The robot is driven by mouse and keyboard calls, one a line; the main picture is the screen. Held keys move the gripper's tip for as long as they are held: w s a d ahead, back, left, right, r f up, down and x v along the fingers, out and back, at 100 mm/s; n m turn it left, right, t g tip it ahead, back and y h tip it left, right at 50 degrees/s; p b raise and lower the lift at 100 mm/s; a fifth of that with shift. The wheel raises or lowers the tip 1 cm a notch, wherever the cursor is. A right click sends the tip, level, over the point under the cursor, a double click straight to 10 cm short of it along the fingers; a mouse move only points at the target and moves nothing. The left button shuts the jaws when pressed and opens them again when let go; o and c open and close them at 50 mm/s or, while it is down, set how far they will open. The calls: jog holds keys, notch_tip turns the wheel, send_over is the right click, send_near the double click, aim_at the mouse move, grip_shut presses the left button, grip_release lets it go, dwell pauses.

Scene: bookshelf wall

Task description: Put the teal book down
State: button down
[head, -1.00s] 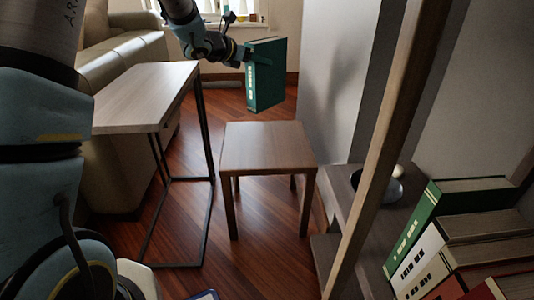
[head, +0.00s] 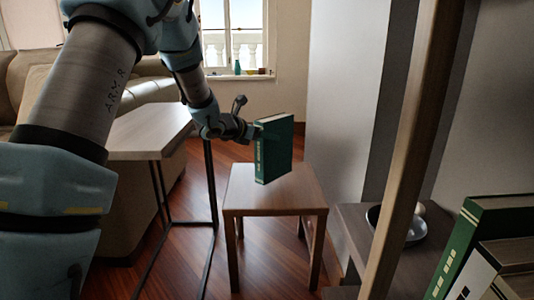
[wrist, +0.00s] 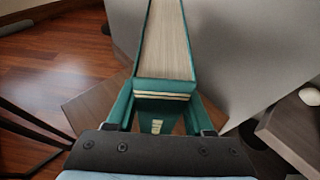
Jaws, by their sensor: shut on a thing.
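The teal book (head: 275,150) is upright, its spine with pale marks facing left, in the head view. My gripper (head: 256,132) is shut on it near its upper spine side. The book appears over the small brown wooden stool (head: 290,197); whether its bottom edge touches the top I cannot tell. In the wrist view the book (wrist: 166,45) stands between my gripper's fingers (wrist: 160,118), with its cream page edges toward the camera. The stool top (wrist: 98,106) shows partly beneath, mostly hidden by the book and gripper.
A pale-topped side table (head: 150,135) with a black metal frame stands left of the stool. A shelf with a bowl (head: 397,228) and a wooden upright (head: 412,150) is at right. A green book (head: 470,235) leans on other books at lower right. A sofa is behind left.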

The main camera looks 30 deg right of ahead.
aim_at(265, 146)
jog(key=shift+f+b, duration=0.6)
jog(key=shift+f, duration=1.35)
jog(key=shift+c, duration=1.4)
grip_release()
jog(key=shift+a+r, duration=0.25)
jog(key=shift+a, duration=0.05)
jog(key=p+v, duration=0.2)
jog(key=v, duration=0.9)
jog(key=shift+s+a, duration=0.15)
jog(key=shift+a, duration=0.05)
